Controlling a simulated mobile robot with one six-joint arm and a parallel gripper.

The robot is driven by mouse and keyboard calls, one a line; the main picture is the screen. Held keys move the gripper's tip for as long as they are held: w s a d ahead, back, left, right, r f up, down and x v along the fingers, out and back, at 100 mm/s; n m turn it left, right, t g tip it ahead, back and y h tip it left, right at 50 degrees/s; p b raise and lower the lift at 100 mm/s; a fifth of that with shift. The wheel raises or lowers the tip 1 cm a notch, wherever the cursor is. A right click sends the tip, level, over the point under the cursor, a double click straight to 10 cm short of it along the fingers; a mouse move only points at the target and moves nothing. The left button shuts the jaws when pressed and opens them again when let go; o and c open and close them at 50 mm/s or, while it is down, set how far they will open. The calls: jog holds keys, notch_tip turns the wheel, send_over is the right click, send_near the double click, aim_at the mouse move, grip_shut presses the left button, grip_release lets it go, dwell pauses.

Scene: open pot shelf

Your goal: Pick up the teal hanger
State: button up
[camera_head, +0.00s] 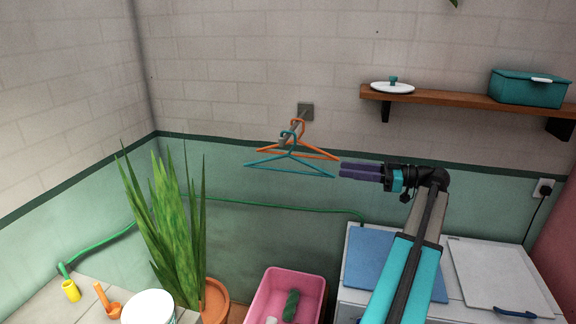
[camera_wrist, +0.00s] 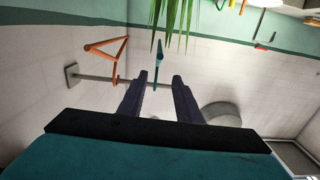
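The teal hanger (camera_head: 290,157) hangs by its hook on a short wall rod (camera_head: 292,131), in front of an orange hanger (camera_head: 322,152) on the same rod. My gripper (camera_head: 341,170) is just right of the teal hanger's right end, its purple fingers pointing left. In the wrist view, my gripper (camera_wrist: 160,76) is open with nothing between its fingers. The teal hanger (camera_wrist: 159,50) shows there edge-on, just beyond the fingertips and roughly in line with the gap. The orange hanger (camera_wrist: 121,53) is to its left, nearer the wall plate. Any contact cannot be told.
A wooden shelf (camera_head: 450,98) with a white lid (camera_head: 392,87) and teal box (camera_head: 528,88) is at the upper right. A tall plant (camera_head: 172,225) stands lower left. A pink tub (camera_head: 262,292) is below the hangers. White cabinets (camera_head: 470,310) are at the lower right.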

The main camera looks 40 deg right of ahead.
aim_at(326, 171)
jog(key=shift+s+d+r, duration=0.15)
jog(key=shift+s+r, duration=0.15)
jog(key=shift+r, duration=0.05)
jog(key=p+x, duration=0.2)
jog(key=x, duration=0.6)
jog(key=shift+p, duration=0.4)
jog(key=shift+w, duration=0.3)
